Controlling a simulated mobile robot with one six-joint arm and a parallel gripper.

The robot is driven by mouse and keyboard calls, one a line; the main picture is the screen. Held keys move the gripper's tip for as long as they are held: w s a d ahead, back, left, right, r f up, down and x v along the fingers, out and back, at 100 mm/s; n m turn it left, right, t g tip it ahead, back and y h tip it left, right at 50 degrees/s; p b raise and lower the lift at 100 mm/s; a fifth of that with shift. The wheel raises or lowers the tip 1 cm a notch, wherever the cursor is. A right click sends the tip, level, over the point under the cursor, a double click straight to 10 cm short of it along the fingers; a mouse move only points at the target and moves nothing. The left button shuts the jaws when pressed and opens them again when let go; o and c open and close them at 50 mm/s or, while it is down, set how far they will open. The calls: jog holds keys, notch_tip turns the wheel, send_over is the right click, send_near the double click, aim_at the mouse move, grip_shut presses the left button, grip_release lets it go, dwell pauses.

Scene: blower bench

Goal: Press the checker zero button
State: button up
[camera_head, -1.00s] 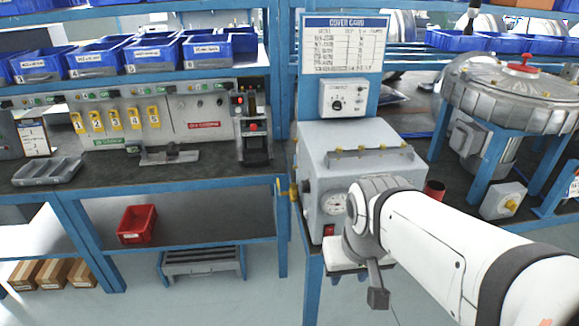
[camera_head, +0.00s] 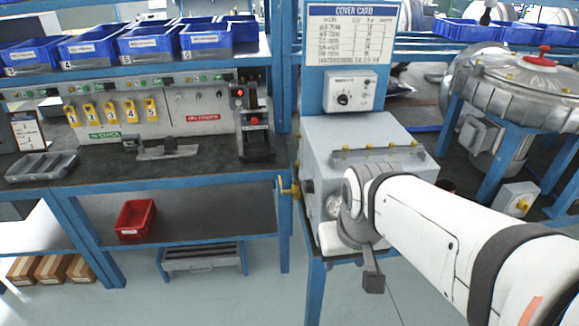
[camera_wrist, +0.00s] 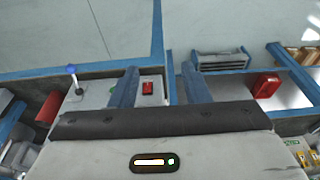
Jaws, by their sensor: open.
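A grey box (camera_head: 352,135), with a row of yellow-tipped fittings on top, stands on the right bench. My arm covers much of its front. A black upright device (camera_head: 254,130) with a red light and a red button (camera_head: 254,121) stands on the left bench, away from my gripper. No readable label marks the checker zero button.
A blue-knobbed lever (camera_wrist: 72,70) stands left of the fingers in the wrist view. A yellow valve handle (camera_head: 289,188) sticks out beside the grey box. A red bin (camera_head: 135,220) sits on the lower shelf. The floor in front is open.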

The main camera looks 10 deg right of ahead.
grip_shut()
jog(key=shift+a, duration=0.1)
dwell(1.3)
